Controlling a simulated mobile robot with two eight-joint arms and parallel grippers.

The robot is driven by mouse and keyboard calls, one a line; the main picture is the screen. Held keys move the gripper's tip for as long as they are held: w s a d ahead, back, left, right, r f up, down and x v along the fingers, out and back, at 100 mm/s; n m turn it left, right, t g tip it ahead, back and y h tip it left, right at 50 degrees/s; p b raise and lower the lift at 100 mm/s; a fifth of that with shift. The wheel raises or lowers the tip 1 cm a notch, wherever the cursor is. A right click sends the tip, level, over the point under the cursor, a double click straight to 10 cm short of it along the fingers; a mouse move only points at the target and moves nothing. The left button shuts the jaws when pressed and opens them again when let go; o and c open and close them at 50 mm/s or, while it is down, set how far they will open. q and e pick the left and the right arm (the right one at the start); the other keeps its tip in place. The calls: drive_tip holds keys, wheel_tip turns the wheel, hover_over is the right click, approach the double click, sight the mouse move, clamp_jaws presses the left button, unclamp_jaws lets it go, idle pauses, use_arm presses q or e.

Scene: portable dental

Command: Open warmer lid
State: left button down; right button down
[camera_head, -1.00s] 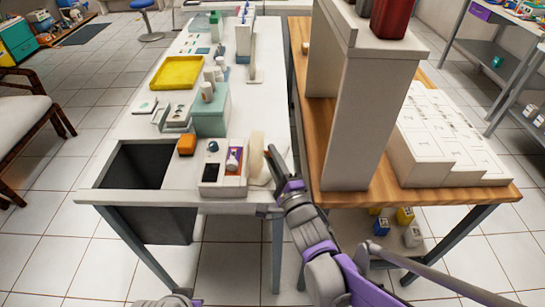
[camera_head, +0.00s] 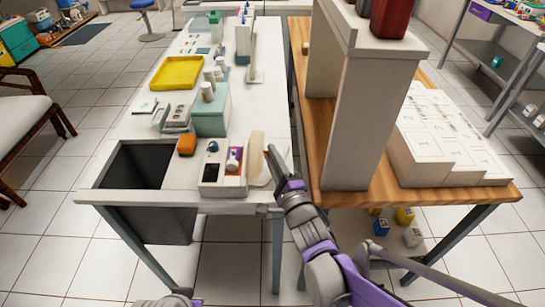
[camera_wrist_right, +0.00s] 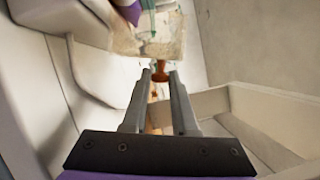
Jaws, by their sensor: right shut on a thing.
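The warmer (camera_head: 210,188) is a pale box at the near end of the white table, with a purple-and-white item in its orange-lined well. Its cream lid (camera_head: 255,152) stands up on edge along the box's right side, so the well is uncovered. In the right wrist view the lid (camera_wrist_right: 150,42) looks translucent, with a brown-orange knob (camera_wrist_right: 160,76) on it. My right gripper (camera_head: 272,152) is at the lid's right side. In the wrist view its fingertips (camera_wrist_right: 161,70) are shut on the knob. My left gripper's fingers are not visible.
A dark open bin (camera_head: 140,165) is left of the warmer. An orange block (camera_head: 187,144), a teal box (camera_head: 211,120) and a yellow tray (camera_head: 177,73) stand behind it. A tall beige shelf unit (camera_head: 355,125) on the wooden table is close to my right arm.

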drive_tip(key=shift+a+r+n+g+p, duration=0.15)
drive_tip(key=shift+r+n+g+p, duration=0.15)
drive_tip(key=shift+n, duration=0.3)
drive_tip(key=shift+a+r+n+g+p, duration=0.1)
drive_tip(key=shift+a+r+n+g, duration=0.1)
drive_tip(key=shift+r+n, duration=0.3)
drive_tip(key=shift+f, duration=0.1)
drive_tip(key=c, duration=0.7)
unclamp_jaws()
drive_tip(key=v, duration=1.1)
